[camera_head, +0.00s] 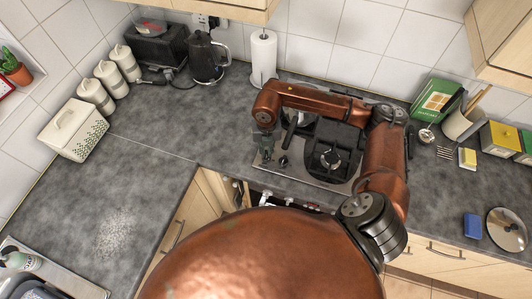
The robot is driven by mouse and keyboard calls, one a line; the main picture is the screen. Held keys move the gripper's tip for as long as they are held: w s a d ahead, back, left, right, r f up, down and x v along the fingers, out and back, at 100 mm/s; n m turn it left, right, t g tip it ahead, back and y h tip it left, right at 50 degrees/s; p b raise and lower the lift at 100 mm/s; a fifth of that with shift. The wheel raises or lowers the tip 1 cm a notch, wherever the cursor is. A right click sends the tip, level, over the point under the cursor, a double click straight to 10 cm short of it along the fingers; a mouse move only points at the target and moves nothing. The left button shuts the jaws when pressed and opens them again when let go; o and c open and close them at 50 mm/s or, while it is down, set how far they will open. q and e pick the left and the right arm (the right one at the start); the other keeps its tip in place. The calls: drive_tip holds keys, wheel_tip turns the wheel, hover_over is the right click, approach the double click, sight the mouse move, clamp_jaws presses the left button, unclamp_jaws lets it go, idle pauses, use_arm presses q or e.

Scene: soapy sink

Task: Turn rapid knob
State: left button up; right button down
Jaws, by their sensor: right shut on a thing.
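The gas hob (310,178) is a steel plate with black grates and burners, set in the grey worktop. A small black knob (283,162) shows at its left front edge. My copper right arm reaches over the hob from the right. My right gripper (266,152) points down at the hob's left front corner, just left of that visible knob. It is shut on a knob that its fingers mostly hide. The knobs' markings are too small to read. My left gripper is not in view.
A black kettle (207,58) and a paper towel roll (263,58) stand at the back. A green box (436,99) and a utensil pot (457,124) stand right of the hob. The worktop (165,120) left of the hob is mostly clear.

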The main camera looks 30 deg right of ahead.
drive_tip(key=n+b, duration=0.1)
drive_tip(key=n, duration=0.1)
drive_tip(key=n+b, duration=0.1)
drive_tip(key=shift+f+n+b, duration=0.2)
drive_tip(key=shift+n+b, duration=0.2)
drive_tip(key=n+b, duration=0.2)
drive_tip(key=n, duration=0.1)
drive_tip(key=shift+n+b, duration=0.3)
drive_tip(key=shift+b, duration=0.05)
drive_tip(key=n+b, duration=0.2)
drive_tip(key=n, duration=0.2)
drive_tip(key=shift+r+b, duration=0.1)
drive_tip(key=shift+b, duration=0.25)
drive_tip(key=shift+n+b, duration=0.5)
drive_tip(key=shift+n, duration=0.3)
drive_tip(key=shift+r, duration=0.1)
drive_tip(key=c, duration=2)
unclamp_jaws()
drive_tip(key=shift+c, duration=0.2)
